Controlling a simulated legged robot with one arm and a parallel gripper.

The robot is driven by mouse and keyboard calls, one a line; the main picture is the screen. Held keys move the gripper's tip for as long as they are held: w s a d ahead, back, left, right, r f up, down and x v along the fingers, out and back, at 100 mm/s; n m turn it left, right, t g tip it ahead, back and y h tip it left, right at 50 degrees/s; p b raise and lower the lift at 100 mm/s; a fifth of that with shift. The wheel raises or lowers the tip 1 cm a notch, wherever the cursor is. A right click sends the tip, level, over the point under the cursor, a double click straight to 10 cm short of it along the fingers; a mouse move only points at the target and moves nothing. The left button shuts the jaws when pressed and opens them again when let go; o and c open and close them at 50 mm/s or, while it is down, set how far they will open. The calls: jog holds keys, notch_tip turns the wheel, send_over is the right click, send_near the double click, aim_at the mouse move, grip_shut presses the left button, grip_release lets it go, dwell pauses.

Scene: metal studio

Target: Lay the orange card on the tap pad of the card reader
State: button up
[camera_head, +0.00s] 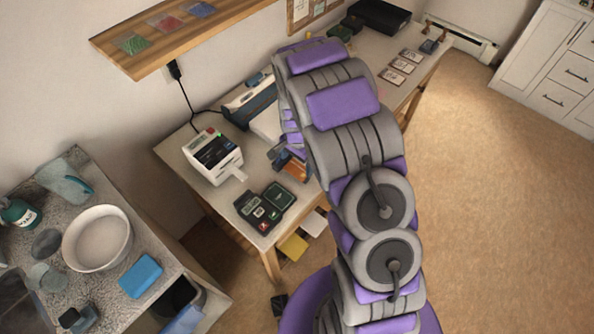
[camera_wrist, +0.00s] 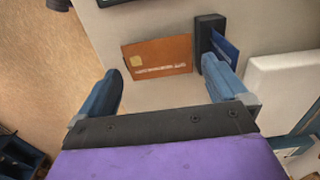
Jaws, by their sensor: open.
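The orange card (camera_wrist: 158,56), with a gold chip and a line of print, is on the pale tabletop beside a dark block (camera_wrist: 209,42); I cannot tell whether it lies flat or leans. In the head view the orange card (camera_head: 291,167) is small and partly covered near my arm. My gripper (camera_wrist: 165,88) is open and empty, its two blue-grey fingers pointing toward the card, apart from it. The card reader (camera_head: 258,211) is at the table's near end, its dark square tap pad (camera_head: 279,195) on the right. In the head view my arm largely hides the gripper.
A blue card (camera_wrist: 226,46) stands against the dark block. A white receipt printer (camera_head: 213,157) with paper out is left of the card, and a larger dark-and-white machine (camera_head: 251,103) is behind. A counter with a bowl (camera_head: 98,238) is at the left. Open floor is at the right.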

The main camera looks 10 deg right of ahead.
aim_at(297, 170)
notch_tip(297, 170, down, 2)
jog(key=shift+f, duration=0.15)
jog(key=shift+s, duration=0.1)
jog(key=c, duration=0.8)
